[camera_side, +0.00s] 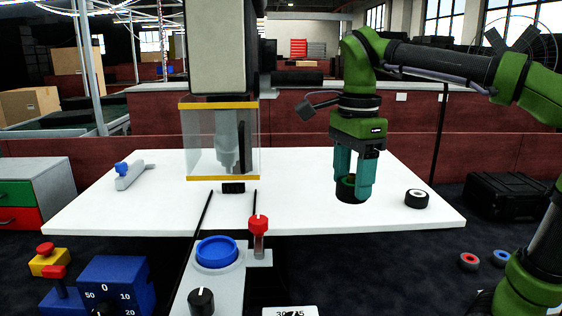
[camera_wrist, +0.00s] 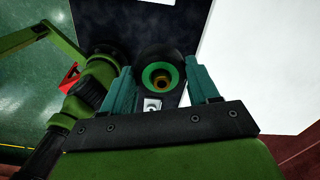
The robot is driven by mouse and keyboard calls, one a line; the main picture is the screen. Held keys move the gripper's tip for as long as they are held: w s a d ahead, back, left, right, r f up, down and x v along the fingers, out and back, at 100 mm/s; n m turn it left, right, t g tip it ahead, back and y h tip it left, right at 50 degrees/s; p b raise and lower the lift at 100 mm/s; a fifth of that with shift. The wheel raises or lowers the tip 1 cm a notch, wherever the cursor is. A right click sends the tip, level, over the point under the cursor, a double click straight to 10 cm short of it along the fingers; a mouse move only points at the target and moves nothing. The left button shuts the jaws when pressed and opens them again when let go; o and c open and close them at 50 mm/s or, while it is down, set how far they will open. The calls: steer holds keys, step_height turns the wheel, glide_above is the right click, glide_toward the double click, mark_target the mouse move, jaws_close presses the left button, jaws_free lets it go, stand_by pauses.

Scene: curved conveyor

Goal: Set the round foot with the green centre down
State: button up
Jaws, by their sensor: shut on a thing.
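The round foot with the green centre (camera_side: 348,191) is black and sits between the two teal fingers of my gripper (camera_side: 355,179) in the side view. My gripper is shut on it, pointing down over the right part of the white table (camera_side: 300,215). The foot is low at the tabletop; I cannot tell whether it touches. In the wrist view the foot (camera_wrist: 148,62) shows its green ring and a brownish middle, between the fingertips of my gripper (camera_wrist: 160,78).
A similar black foot with a white centre (camera_side: 416,198) lies to the right on the table. Feet with red (camera_side: 468,262) and blue (camera_side: 501,258) centres lie lower right, off the table. A clear-walled press (camera_side: 220,142) stands left of my gripper, with a red-knobbed lever (camera_side: 258,225) in front.

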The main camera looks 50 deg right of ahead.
steer(key=w+a+r+n, duration=0.2)
steer(key=a+r+n, duration=0.15)
steer(key=a, duration=0.35)
steer(key=w+a+r+n, duration=0.2)
steer(key=w+a+n, duration=0.15)
steer(key=a, duration=0.25)
steer(key=n, duration=0.5)
glide_above(216, 253)
step_height(216, 253, down, 9)
steer(key=shift+d, duration=0.1)
steer(key=shift+f, duration=2.7)
steer(key=shift+f, duration=0.1)
steer(key=o, duration=1.1)
steer(key=shift+f, duration=0.1)
steer(key=shift+c, duration=0.2)
step_height(216, 253, up, 12)
